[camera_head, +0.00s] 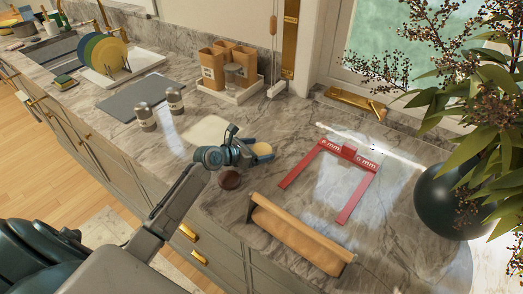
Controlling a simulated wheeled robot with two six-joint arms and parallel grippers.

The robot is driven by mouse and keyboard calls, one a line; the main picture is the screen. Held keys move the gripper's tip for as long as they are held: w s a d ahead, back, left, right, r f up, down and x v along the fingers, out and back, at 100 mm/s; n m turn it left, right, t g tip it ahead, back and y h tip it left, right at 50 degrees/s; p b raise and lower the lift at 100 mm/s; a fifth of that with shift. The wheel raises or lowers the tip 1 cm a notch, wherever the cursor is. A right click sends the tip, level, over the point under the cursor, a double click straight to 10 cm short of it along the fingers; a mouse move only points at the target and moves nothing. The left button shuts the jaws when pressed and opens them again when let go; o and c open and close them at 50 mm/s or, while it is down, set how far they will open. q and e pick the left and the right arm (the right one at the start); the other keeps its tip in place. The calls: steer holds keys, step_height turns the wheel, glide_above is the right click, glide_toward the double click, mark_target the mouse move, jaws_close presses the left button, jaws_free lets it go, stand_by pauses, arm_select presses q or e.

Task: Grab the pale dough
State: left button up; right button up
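My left gripper (258,151) is low over the marble counter, near the middle of the view. A small tan piece, which looks like the pale dough (263,149), lies at its blue fingers, with a finger on either side. I cannot tell whether the fingers press on it or whether it rests on the counter. A flat cream square (207,131) lies behind the gripper; I cannot tell what it is. My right gripper is not in view.
A dark round piece (230,180) lies close below the gripper. A red guide frame (335,160) and a tan roll-like object (300,237) are to the right. Two shakers (146,117) stand left. A dark round vase (449,200) with a plant stands far right.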

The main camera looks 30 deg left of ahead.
arm_select(q)
steer(key=c, duration=0.4)
steer(key=shift+r, duration=0.1)
steer(key=shift+c, duration=0.2)
